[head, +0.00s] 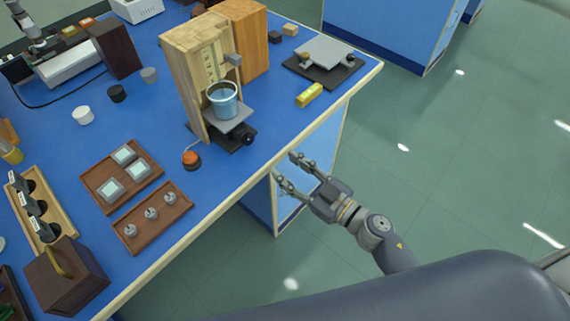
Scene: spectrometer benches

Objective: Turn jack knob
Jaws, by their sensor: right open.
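The jack (235,128) stands near the bench's front edge, against a tall wooden stand. Its black knob (248,138) faces the front edge. A blue beaker (222,100) sits on the jack's plate. My right gripper (284,166) is open and empty, past the bench edge, below and to the right of the knob. Its fingers point up and left and are apart from the knob. I do not see my left gripper.
An orange button (192,159) sits left of the jack. Trays with glass squares (108,170) and metal pieces (169,195) lie nearer the front. A yellow block (309,94) and a black-based device (323,66) stand to the right. Open floor (460,160) lies beyond the edge.

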